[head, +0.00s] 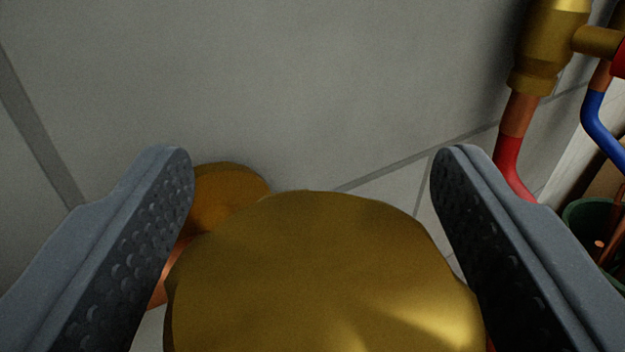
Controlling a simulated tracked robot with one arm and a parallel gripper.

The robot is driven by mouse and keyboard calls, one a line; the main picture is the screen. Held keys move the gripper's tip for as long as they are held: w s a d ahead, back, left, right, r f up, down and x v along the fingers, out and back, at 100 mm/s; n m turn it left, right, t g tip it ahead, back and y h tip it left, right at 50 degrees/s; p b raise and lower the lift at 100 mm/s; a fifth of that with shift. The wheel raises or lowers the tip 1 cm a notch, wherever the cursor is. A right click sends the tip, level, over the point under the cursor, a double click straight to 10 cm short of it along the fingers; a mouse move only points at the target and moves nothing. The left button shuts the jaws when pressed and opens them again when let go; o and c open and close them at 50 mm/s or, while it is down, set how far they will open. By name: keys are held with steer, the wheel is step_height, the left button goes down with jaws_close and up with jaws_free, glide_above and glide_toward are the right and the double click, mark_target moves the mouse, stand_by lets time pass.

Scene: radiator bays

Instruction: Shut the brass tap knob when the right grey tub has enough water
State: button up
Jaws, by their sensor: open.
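The brass tap knob (320,270) fills the lower middle of the head view, large and close, with a scalloped edge. My gripper (312,165) is open, with one dark, dimpled finger on each side of the knob. The left finger overlaps the knob's left edge closely in the picture; a narrow gap shows at the upper right, by the right finger. I cannot tell whether either finger touches it. A round brass part (228,192) shows behind the knob at its upper left. No grey tub and no water are in view.
A grey tiled wall (300,90) stands behind the knob. At the right are a brass valve fitting (548,40), a red pipe (510,165) and a blue pipe (600,125). A dark green container (580,215) shows at the right edge.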

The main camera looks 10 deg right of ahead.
steer(key=c, duration=1)
steer(key=m+h+p, duration=0.1)
steer(key=h+p, duration=0.1)
steer(key=p, duration=0.4)
steer(key=shift+r+g, duration=0.15)
steer(key=shift+g, duration=0.15)
steer(key=shift+m+h+p, duration=0.3)
steer(key=shift+m+p, duration=0.1)
steer(key=shift+p, duration=0.5)
steer(key=m+g+h+p, duration=0.1)
steer(key=m+h+p, duration=0.1)
steer(key=p, duration=0.3)
steer(key=shift+s+d+g+h+p, duration=0.1)
steer(key=shift+g+h+p, duration=0.25)
steer(key=shift+g+h, duration=0.05)
steer(key=m+g+h+p, duration=0.1)
steer(key=p, duration=0.1)
steer(key=shift+d+h+p, duration=0.1)
steer(key=shift+h+p, duration=0.25)
steer(key=shift+h, duration=0.05)
steer(key=shift+s+d+f+m+g+h+p, duration=0.1)
steer(key=shift+m+g+h+p, duration=0.35)
steer(key=shift+m+g, duration=0.05)
steer(key=shift+s+d+f+m+g+h+p, duration=0.1)
steer(key=shift+m+g+h+p, duration=0.35)
steer(key=shift+m+g, duration=0.05)
steer(key=shift+m+g+h, duration=0.4)
steer(key=shift+g, duration=0.1)
